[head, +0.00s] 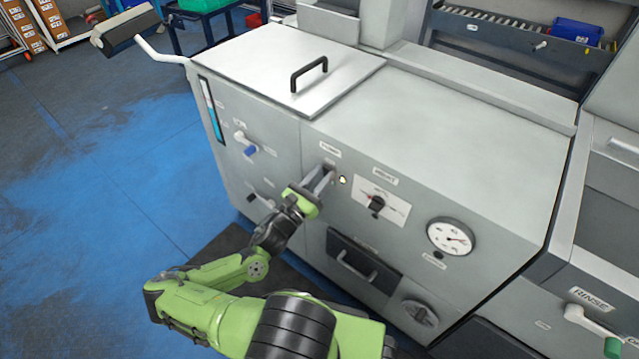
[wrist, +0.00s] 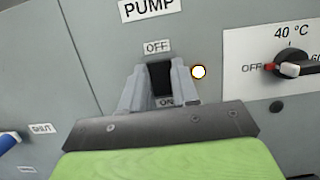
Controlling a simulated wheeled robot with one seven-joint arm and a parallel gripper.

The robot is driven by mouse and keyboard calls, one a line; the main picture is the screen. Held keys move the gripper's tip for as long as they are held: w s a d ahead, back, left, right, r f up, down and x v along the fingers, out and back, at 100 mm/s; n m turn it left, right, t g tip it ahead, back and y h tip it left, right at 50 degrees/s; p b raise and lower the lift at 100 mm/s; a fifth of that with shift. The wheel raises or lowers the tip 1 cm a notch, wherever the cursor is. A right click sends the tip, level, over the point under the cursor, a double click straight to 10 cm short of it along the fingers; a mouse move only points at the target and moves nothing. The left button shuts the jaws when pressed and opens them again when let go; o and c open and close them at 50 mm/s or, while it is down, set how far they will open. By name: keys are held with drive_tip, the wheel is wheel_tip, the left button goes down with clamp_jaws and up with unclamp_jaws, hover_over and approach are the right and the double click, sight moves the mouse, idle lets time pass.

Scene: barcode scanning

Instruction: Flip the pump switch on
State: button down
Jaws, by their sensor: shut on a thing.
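The pump switch (wrist: 160,78) is a dark part on the grey panel, under the PUMP label (wrist: 149,7), between an OFF label above and an ON label below. My gripper (wrist: 160,86) is shut on it, with one grey finger on each side. The fingers hide part of the switch, so its exact position is hard to tell.
Right of the switch are a temperature knob (head: 376,204) pointing at OFF and a round gauge (head: 451,237). A blue-handled valve (head: 247,146) is on the left. A black-handled lid (head: 285,75) lies shut on top. Below is a dark recess with a handle (head: 357,266).

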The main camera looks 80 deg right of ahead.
drive_tip(key=shift+s+a+g, duration=0.1)
drive_tip(key=shift+s+g, duration=0.15)
drive_tip(key=shift+g, duration=0.05)
drive_tip(key=c, duration=0.8)
unclamp_jaws()
drive_tip(key=shift+c, duration=0.2)
drive_tip(key=shift+w, duration=0.1)
drive_tip(key=shift+w+a, duration=0.1)
drive_tip(key=shift+a, duration=0.1)
drive_tip(key=p+v, duration=0.1)
drive_tip(key=v, duration=1.4)
drive_tip(key=shift+a+p, duration=0.25)
drive_tip(key=shift+p, duration=0.1)
